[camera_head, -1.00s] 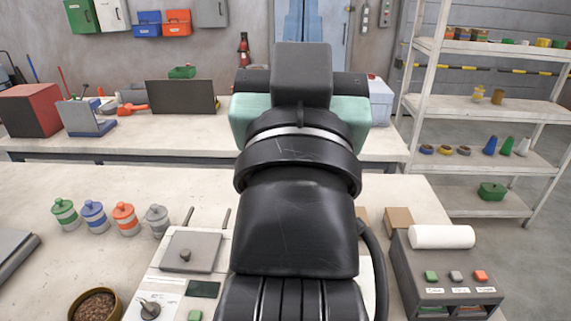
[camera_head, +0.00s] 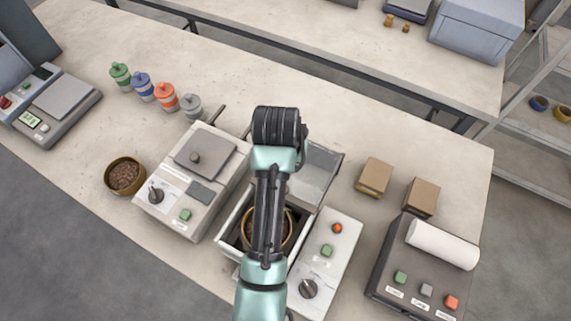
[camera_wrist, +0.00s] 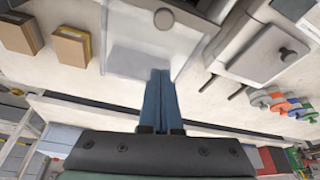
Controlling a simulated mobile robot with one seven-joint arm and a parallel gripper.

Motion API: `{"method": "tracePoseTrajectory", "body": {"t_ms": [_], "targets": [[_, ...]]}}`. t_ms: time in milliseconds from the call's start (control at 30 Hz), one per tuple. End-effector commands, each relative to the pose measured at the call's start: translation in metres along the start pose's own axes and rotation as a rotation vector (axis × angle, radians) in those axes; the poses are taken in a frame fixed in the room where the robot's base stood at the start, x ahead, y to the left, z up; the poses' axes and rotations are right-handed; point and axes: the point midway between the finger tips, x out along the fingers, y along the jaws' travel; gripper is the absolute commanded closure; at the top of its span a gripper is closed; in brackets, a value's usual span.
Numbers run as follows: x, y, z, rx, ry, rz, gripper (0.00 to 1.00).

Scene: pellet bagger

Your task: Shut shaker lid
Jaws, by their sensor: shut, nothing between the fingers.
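The shaker (camera_head: 322,262) stands in the middle of the bench in the head view. Its grey lid (camera_head: 317,172) is raised open at the back, and a ring-shaped bowl (camera_head: 291,236) shows inside, partly covered by my arm. In the wrist view the lid (camera_wrist: 135,60) is a pale panel with a round knob (camera_wrist: 163,18) near the top of the picture. My gripper (camera_wrist: 161,74) is shut and empty, its blue fingers overlapping the lid's edge in the wrist view. I cannot tell whether they touch it. My fingers are hidden in the head view.
Left of the shaker is another machine (camera_head: 178,202) with a closed, knobbed lid. A pellet bowl (camera_head: 124,176), several coloured jars (camera_head: 166,97) and a scale (camera_head: 60,110) stand farther left. Two boxes (camera_head: 374,177) and a button console (camera_head: 412,275) are on the right.

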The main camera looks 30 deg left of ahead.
Motion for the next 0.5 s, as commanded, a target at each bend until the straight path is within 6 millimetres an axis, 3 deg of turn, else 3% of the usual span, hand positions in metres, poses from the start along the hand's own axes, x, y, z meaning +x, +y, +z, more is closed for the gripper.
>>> {"method": "tracePoseTrajectory", "body": {"t_ms": [267,500], "targets": [[0.049,0.0,0.0,0.001,-0.002,0.0,1.0],[0.036,0.0,0.028,0.0,0.001,0.0,1.0]]}}
